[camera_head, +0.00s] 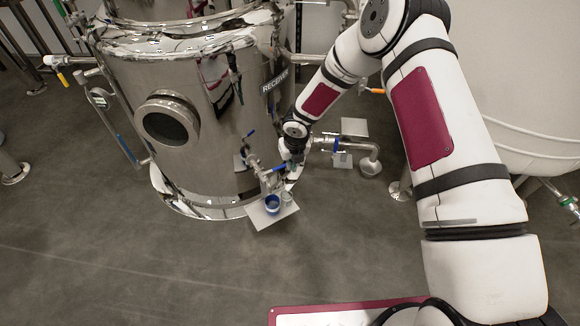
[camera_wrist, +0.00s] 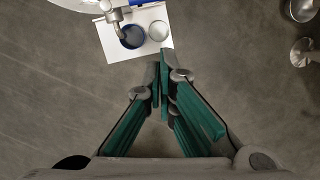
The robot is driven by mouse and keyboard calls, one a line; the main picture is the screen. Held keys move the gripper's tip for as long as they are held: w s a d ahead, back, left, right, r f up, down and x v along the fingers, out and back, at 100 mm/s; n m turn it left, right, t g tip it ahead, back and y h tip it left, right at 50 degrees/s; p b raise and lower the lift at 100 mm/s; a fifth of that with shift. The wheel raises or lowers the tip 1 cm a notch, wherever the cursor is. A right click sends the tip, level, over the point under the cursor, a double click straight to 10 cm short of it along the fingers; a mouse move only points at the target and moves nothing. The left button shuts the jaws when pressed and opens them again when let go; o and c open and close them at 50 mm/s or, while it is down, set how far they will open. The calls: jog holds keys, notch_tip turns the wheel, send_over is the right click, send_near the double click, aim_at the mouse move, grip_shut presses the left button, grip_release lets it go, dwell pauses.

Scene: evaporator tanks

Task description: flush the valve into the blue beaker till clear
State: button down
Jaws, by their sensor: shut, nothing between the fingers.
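The blue beaker (camera_head: 272,204) stands on a small white shelf (camera_head: 262,218) at the foot of the steel tank marked RECEIVER. It also shows in the wrist view (camera_wrist: 132,40), partly covered by the metal spout (camera_wrist: 116,22). The valve (camera_head: 258,168) sticks out from the tank just above the beaker, with a blue lever (camera_head: 279,169). My gripper (camera_head: 293,165) is close to the lever's right end; I cannot tell whether they touch. In the wrist view my gripper's green-padded fingers (camera_wrist: 163,75) are shut and empty, near the shelf's edge. Any flow from the spout cannot be made out.
A clear beaker (camera_head: 287,198) stands right beside the blue one, on the same shelf. Another pipe with a blue-handled valve (camera_head: 335,145) lies to the right of my gripper. A white tank (camera_head: 515,75) fills the right side. The grey floor in front is open.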

aim_at(275, 169)
notch_tip(275, 169, down, 12)
jog(key=w+a+n+b, duration=0.1)
jog(key=n+b, duration=0.1)
jog(key=b, duration=0.3)
jog(key=shift+w+a+r+b, duration=0.2)
jog(key=shift+w+a+r, duration=0.1)
jog(key=shift+w, duration=0.3)
jog(key=shift+w+a+r+b, duration=0.15)
jog(key=shift+w+a+b, duration=0.1)
jog(key=shift+w, duration=0.35)
jog(key=shift+w+a+r+b, duration=0.15)
jog(key=shift+w+a+r, duration=0.15)
jog(key=shift+w, duration=0.3)
jog(key=shift+w+a+r+y, duration=0.15)
jog(key=shift+w+y, duration=0.15)
jog(key=shift+w, duration=0.45)
